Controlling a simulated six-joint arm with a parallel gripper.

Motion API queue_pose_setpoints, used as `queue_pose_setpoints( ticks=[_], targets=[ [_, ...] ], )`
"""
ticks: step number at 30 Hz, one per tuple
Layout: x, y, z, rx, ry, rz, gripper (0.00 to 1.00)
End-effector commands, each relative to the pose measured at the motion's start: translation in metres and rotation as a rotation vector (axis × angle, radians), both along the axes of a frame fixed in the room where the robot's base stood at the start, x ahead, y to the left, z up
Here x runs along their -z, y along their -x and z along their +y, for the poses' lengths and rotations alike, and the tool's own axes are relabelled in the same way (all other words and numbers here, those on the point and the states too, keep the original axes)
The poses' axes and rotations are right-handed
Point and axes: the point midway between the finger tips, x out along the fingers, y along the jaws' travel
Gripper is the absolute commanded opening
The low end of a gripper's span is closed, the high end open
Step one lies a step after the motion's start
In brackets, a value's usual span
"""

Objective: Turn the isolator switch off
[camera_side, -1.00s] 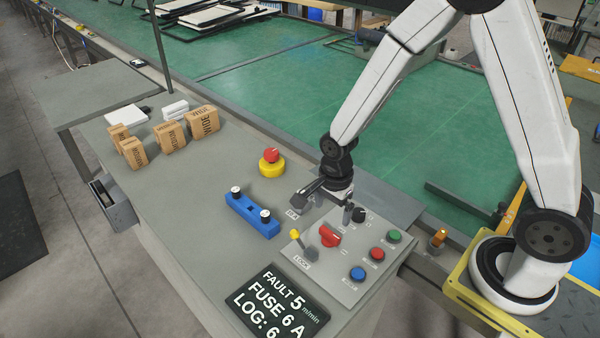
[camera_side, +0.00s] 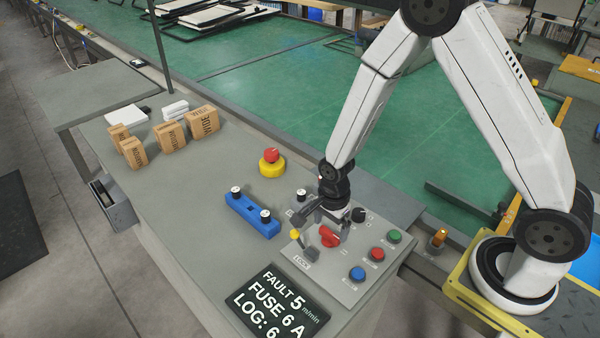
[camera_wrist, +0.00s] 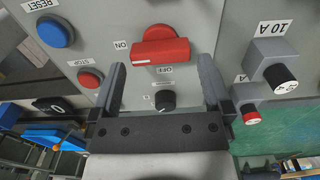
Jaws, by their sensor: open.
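The isolator switch is a red bar handle (camera_side: 329,237) on the grey control panel. In the wrist view the red handle (camera_wrist: 160,53) lies crosswise, its left end beside the ON label (camera_wrist: 122,44). My gripper (camera_side: 323,230) points down over the panel, close to the handle. In the wrist view my gripper (camera_wrist: 162,65) is open, one finger towards each end of the handle. I cannot tell whether the fingers touch it. Part of the handle is hidden by my gripper in the side view.
A yellow-tipped lever (camera_side: 295,234) stands beside the LOCK label, near my gripper. Blue (camera_side: 358,273), red (camera_side: 377,254) and green (camera_side: 394,236) buttons and a black knob (camera_side: 358,214) are close by. A blue fuse rack (camera_side: 250,215), emergency stop (camera_side: 271,165) and cartons (camera_side: 170,136) sit leftward.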

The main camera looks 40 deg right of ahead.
Motion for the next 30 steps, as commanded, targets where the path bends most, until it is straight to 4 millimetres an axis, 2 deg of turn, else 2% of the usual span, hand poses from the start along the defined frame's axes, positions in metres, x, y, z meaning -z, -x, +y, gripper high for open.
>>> queue_pose_setpoints(
  ticks=[9, 20, 21, 23, 27, 30],
  targets=[
    [0.021, 0.0, 0.0, 0.0, 0.0, -0.001, 1.0],
    [0.023, -0.001, 0.0, 0.0, 0.0, -0.002, 1.0],
    [0.023, -0.001, 0.0, 0.0, 0.0, -0.002, 0.94],
    [0.023, -0.001, 0.0, 0.0, 0.0, -0.002, 0.75],
    [0.023, -0.001, 0.0, 0.0, 0.0, -0.002, 0.3],
    [0.023, -0.001, 0.0, -0.001, 0.0, -0.002, 0.29]
  ],
)
